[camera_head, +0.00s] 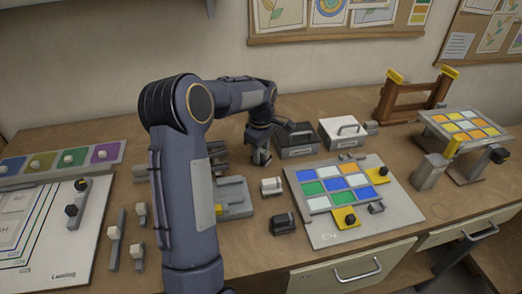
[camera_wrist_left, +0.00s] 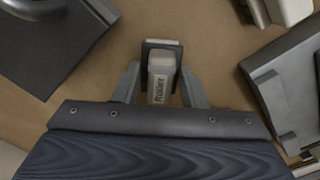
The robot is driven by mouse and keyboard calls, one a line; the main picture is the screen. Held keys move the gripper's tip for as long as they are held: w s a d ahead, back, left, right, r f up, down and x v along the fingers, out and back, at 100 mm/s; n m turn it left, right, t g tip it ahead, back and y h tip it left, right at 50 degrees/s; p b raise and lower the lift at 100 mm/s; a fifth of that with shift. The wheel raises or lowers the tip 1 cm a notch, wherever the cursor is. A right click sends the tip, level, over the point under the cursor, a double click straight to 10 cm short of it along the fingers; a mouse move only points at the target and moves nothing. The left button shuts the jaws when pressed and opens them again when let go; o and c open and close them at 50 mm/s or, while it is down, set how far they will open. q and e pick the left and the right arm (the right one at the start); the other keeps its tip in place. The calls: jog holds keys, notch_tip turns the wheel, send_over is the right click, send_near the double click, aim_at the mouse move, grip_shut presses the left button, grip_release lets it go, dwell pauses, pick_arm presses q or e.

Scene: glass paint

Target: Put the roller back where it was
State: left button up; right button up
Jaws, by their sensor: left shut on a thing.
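My left gripper (camera_head: 260,157) is over the work table, just left of the dark box with a handle. In the left wrist view, my left gripper (camera_wrist_left: 160,84) is shut on the roller (camera_wrist_left: 161,76), a light block with a dark end piece and the word "Roller" on it. One finger is on each side of it. In the head view I cannot make out the roller apart from the gripper. Whether it touches the table is unclear. My right gripper is not in view.
A dark box (camera_head: 297,151) and a white box (camera_head: 343,146) stand right of my gripper. A grey holder (camera_head: 234,198) and small blocks (camera_head: 271,186) lie nearer. A board of coloured tiles (camera_head: 390,202) is to the right. A wooden frame (camera_head: 410,100) stands behind.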

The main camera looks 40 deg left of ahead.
pick_arm(q)
jog(key=shift+f, duration=0.2)
jog(key=o, duration=1)
jog(key=shift+c, duration=0.2)
notch_tip(320, 180, up, 12)
jog(key=s+d+r+m+t, duration=0.1)
jog(key=s+d+r+m, duration=0.25)
jog(key=s+d, duration=0.2)
jog(key=s+d+f+m+t+h, duration=0.2)
jog(key=s+d+f+m, duration=0.1)
jog(key=s+d+m, duration=0.4)
jog(key=s+d+f+m+t+h, duration=0.1)
jog(key=s+d+f+m, duration=0.3)
jog(key=s, duration=0.9)
jog(key=d+m+t, duration=0.1)
jog(key=d+m, duration=0.2)
jog(key=d, duration=0.2)
jog(key=shift+s+t+h, duration=0.3)
jog(key=shift+s+h, duration=0.1)
